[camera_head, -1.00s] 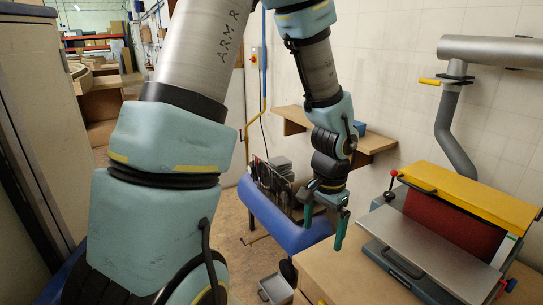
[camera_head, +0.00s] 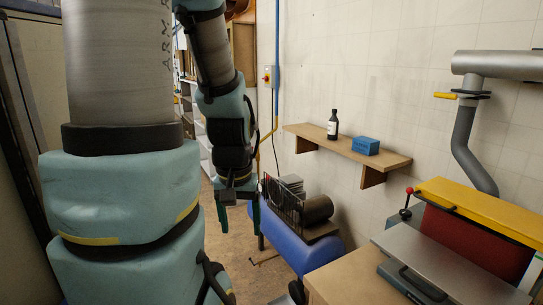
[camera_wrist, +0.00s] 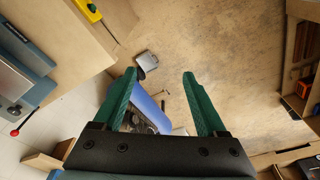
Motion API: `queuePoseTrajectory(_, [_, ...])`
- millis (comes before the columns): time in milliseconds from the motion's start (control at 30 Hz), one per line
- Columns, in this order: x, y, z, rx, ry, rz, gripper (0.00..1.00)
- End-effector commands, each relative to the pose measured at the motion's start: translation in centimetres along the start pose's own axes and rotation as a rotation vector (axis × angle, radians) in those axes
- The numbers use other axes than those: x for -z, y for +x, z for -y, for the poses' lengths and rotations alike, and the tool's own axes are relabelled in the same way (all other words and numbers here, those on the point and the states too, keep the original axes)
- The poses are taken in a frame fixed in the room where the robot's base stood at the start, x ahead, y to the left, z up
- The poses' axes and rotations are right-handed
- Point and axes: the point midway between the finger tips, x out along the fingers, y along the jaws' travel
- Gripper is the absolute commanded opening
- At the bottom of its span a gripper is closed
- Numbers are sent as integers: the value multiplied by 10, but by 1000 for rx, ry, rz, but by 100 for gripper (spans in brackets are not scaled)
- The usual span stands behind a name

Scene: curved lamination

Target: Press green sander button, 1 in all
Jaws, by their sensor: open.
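The sander (camera_head: 475,228) stands at the right of the head view, with a yellow cover, a red belt and a grey metal table. In the wrist view, a small yellow box (camera_wrist: 88,10) on the wooden bench's side is partly cut off at the top; a small spot on it may be a button, but its colour is unclear. No green button shows clearly in the head view. My gripper (camera_head: 238,218) hangs pointing down, left of the sander and well apart from it. In the wrist view, its green fingers (camera_wrist: 159,75) are spread and empty.
A grey duct (camera_head: 465,140) rises behind the sander. Open floor shows below my gripper.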

Motion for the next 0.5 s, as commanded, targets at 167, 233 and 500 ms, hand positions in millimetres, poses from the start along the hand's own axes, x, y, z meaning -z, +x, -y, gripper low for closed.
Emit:
queuePoseTrajectory(167, [0, 0, 0, 0, 1, 0, 53])
queuePoseTrajectory(233, [0, 0, 0, 0, 1, 0, 45])
queuePoseTrajectory(500, [0, 0, 0, 0, 2, 0, 14])
